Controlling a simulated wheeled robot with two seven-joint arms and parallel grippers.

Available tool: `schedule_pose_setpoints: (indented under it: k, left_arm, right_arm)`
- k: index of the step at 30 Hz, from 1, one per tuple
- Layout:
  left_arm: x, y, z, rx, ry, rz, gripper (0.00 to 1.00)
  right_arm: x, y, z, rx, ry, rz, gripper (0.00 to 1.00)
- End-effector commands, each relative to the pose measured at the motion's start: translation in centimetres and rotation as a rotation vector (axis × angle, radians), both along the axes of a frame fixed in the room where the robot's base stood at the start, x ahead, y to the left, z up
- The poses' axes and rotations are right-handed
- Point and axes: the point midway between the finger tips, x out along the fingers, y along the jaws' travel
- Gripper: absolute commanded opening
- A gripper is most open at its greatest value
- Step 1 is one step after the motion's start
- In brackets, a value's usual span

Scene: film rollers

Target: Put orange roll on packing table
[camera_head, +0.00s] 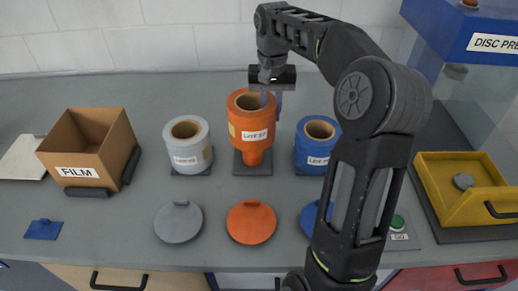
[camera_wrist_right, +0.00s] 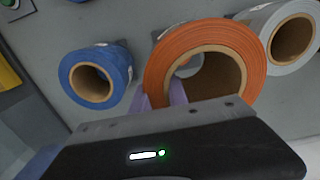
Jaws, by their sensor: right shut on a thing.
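The orange roll (camera_head: 241,110), labelled as a lot, stands upright in the middle and looks raised compared with its neighbours. A narrower orange piece (camera_head: 254,157) shows under it, above a dark square pad (camera_head: 241,168). My right gripper (camera_head: 271,98) is shut on the right side of the roll's wall from above. In the right wrist view, its purple fingers (camera_wrist_right: 162,98) are at the orange roll's rim (camera_wrist_right: 215,35), beside the open core. My left gripper is not in view. No surface is labelled as the packing table; a grey worktop (camera_head: 110,220) spans the scene.
A grey roll (camera_head: 186,150) and a blue roll (camera_head: 312,155) stand on either side. Grey (camera_head: 178,222) and orange discs (camera_head: 251,223) lie in front. A FILM box (camera_head: 78,172) stands left; a yellow tray (camera_head: 440,205) and blue-topped machine (camera_head: 480,35) are right.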

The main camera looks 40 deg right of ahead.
Motion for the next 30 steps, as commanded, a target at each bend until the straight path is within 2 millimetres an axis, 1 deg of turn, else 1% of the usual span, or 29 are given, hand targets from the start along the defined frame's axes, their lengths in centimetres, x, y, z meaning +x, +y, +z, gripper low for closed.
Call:
schedule_pose_setpoints:
  k: [3,9,12,20,23,26,30]
  left_arm:
    - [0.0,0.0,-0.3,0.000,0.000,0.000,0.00]
    - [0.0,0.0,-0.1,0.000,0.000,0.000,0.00]
    - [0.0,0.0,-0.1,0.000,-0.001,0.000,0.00]
    - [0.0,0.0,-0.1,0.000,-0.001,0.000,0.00]
    - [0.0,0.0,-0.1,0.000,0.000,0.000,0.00]
    - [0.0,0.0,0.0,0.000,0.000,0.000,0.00]
    - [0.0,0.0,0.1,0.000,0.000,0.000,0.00]
  right_arm:
    - [0.0,0.0,-1.7,0.001,-0.001,0.000,0.00]
    - [0.0,0.0,-4.6,0.000,-0.001,0.001,0.00]
    - [0.1,0.0,-5.3,-0.001,-0.003,0.001,0.00]
    - [0.1,0.0,-5.3,-0.001,-0.004,0.001,0.00]
    - [0.1,0.0,-5.7,-0.001,-0.003,0.001,0.00]
    - [0.1,0.0,-6.7,0.000,-0.003,0.000,0.00]
    - [0.0,0.0,-8.4,-0.001,-0.001,0.000,0.00]
